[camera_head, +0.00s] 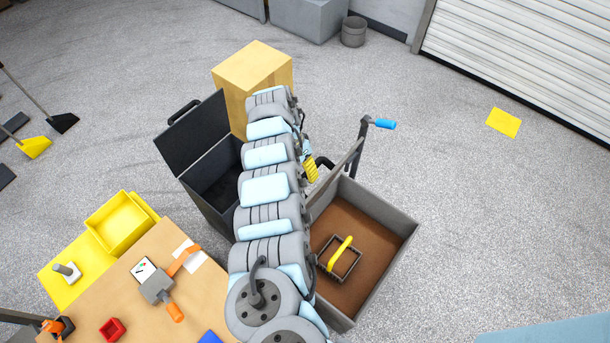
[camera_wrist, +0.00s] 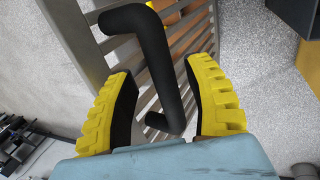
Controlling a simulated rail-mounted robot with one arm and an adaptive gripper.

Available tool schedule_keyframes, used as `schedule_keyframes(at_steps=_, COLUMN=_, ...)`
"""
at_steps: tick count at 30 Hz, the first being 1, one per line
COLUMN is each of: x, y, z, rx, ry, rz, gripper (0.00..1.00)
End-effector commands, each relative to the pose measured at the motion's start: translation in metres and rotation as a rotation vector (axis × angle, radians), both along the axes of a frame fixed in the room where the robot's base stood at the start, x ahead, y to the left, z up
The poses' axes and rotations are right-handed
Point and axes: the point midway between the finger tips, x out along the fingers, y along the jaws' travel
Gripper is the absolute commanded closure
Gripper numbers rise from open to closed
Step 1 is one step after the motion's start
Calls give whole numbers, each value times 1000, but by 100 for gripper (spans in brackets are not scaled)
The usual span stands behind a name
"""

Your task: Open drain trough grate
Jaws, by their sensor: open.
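The drain trough (camera_head: 385,212) is a grey open-topped box with a brown inside, right of my arm in the head view. Its grate (camera_head: 343,172) stands steeply raised along the trough's upper-left side, seen nearly edge-on. In the wrist view the grate's grey slats (camera_wrist: 85,40) fill the upper left. A black bar handle (camera_wrist: 155,55) on the grate lies between the two yellow fingers of my gripper (camera_wrist: 160,68). The fingers are open, with gaps beside the handle. My gripper (camera_head: 311,170) is partly hidden behind my arm in the head view.
A basket with a yellow handle (camera_head: 341,252) sits inside the trough. A blue-ended lever (camera_head: 384,124) rises by the grate. A black open-lidded bin (camera_head: 212,185) and a tan box (camera_head: 252,72) stand left of my arm.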

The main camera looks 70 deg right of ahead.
Motion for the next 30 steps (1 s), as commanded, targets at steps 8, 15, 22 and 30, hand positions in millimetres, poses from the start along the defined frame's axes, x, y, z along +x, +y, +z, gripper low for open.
schedule_keyframes(at_steps=8, x=18, y=-8, z=52, rx=-7, ry=-7, rz=1, gripper=48)
schedule_keyframes(at_steps=15, x=28, y=-11, z=85, rx=-3, ry=-4, rz=2, gripper=48)
schedule_keyframes(at_steps=22, x=31, y=-12, z=98, rx=-2, ry=-2, rz=0, gripper=48)
schedule_keyframes(at_steps=30, x=31, y=-12, z=98, rx=-2, ry=-2, rz=0, gripper=48)
